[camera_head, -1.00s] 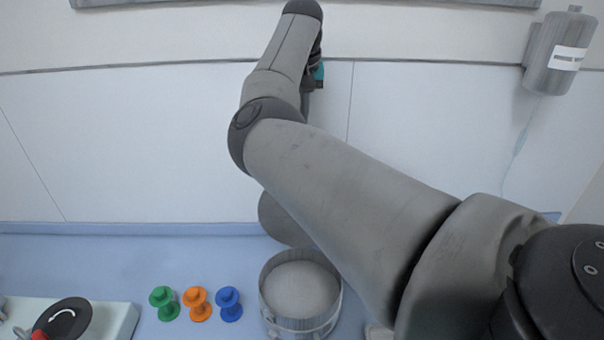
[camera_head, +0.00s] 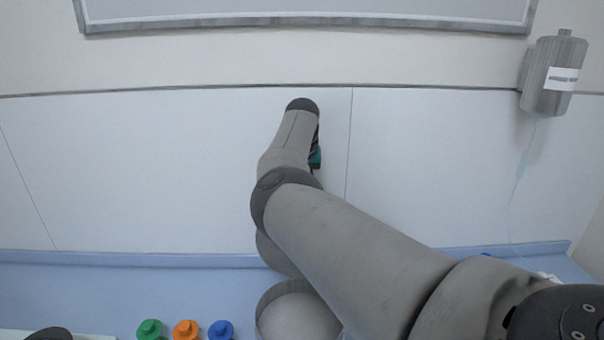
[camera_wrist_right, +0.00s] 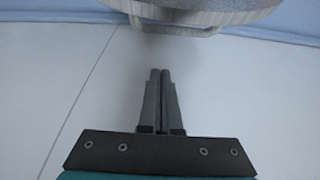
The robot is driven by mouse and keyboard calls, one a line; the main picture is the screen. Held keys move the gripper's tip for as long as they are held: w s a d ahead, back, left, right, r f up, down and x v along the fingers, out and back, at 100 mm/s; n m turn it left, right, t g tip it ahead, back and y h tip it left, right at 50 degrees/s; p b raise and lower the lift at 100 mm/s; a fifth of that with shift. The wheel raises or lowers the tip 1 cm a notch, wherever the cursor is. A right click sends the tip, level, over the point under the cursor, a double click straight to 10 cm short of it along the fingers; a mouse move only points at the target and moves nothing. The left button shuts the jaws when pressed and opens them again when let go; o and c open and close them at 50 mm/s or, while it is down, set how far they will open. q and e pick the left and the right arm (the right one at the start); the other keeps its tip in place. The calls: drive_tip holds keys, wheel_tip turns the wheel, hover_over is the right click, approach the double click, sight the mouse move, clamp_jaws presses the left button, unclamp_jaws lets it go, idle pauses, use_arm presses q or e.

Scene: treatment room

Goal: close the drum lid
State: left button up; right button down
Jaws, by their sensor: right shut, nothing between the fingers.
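The drum (camera_head: 298,320) is a round grey container on the blue counter, cut by the lower edge of the head view. Its top is open. Its round grey lid (camera_head: 270,252) stands raised at the drum's back, partly hidden by my right arm. In the right wrist view a grey round rim with a small tab (camera_wrist_right: 180,28), apparently the lid's, shows at the top. My right gripper (camera_wrist_right: 160,73) is shut and empty, its fingertips pointing toward that rim and apart from it. In the head view its fingers are hidden behind my arm. My left gripper is out of view.
Green (camera_head: 150,329), orange (camera_head: 186,330) and blue (camera_head: 221,330) knobbed pieces stand left of the drum. A dark round thing (camera_head: 50,334) is at the lower left. A grey dispenser (camera_head: 554,76) hangs on the wall. The pale wall is close behind my right arm.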

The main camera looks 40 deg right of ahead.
drive_tip(key=shift+s+a+f+p, duration=0.15)
drive_tip(key=shift+s+a+p, duration=0.15)
drive_tip(key=shift+s+a, duration=0.4)
drive_tip(key=shift+s+a+f+p, duration=0.15)
drive_tip(key=shift+s+a+p, duration=0.1)
drive_tip(key=shift+s+a, duration=0.4)
drive_tip(key=shift+d, duration=0.1)
